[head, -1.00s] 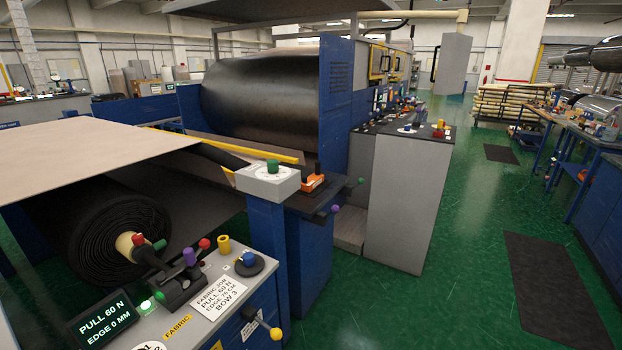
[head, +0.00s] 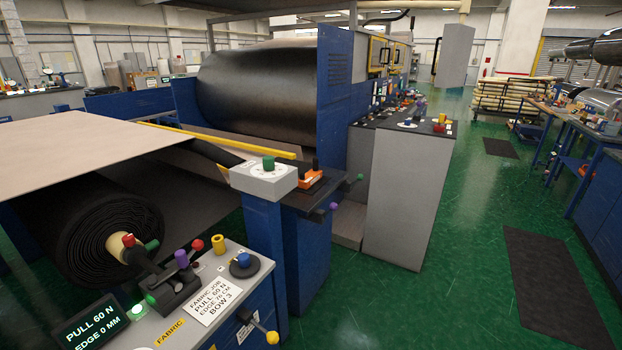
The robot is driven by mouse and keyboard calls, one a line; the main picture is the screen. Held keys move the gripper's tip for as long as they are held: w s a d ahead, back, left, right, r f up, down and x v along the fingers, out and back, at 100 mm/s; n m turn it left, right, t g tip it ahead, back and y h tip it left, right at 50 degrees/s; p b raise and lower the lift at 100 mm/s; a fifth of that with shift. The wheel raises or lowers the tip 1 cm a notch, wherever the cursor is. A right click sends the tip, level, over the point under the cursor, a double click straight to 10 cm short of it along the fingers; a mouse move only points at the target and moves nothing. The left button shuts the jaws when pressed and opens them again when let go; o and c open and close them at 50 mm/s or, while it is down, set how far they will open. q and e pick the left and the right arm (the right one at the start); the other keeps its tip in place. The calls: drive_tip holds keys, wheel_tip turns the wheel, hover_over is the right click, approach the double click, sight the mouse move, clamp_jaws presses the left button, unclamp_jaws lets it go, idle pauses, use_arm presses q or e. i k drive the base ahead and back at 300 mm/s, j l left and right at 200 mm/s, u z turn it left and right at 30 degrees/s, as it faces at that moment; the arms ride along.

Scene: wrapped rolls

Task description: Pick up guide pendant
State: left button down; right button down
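I cannot tell for certain which item is the guide pendant. An orange device with an upright black knob (head: 314,178) sits on a dark shelf (head: 334,190) at the middle of the head view. Beside it, to the left, a grey box with a green knob (head: 264,180) stands on a blue post. A dark control block with red and purple knobs (head: 178,288) sits on the near grey console, beside the black fabric roll (head: 108,228). Neither of my grippers is in view.
The near console (head: 232,280) carries a display (head: 90,323) and a yellow-knobbed lever (head: 271,337). A tall grey cabinet (head: 400,205) stands beyond the orange device. Green floor (head: 465,240) is open to the right, with a dark mat (head: 555,285) and a blue workbench (head: 597,205).

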sight(312, 176)
drive_tip(key=i+l+u, duration=0.15)
drive_tip(key=i+l, duration=0.15)
drive_tip(key=i+l+u, duration=0.2)
drive_tip(key=l, duration=0.3)
drive_tip(key=i+l+u, duration=0.15)
drive_tip(key=i+l, duration=0.15)
drive_tip(key=l, duration=0.15)
drive_tip(key=i+l+u, duration=0.5)
drive_tip(key=i+l, duration=0.15)
drive_tip(key=l, duration=0.25)
drive_tip(key=i+l+u, duration=0.2)
drive_tip(key=l, duration=0.15)
drive_tip(key=i+l+u, duration=0.15)
drive_tip(key=l, duration=0.2)
drive_tip(key=i+l+u, duration=0.15)
drive_tip(key=l, duration=0.25)
drive_tip(key=i+l+u, duration=0.2)
drive_tip(key=l, duration=0.2)
drive_tip(key=k, duration=0.1)
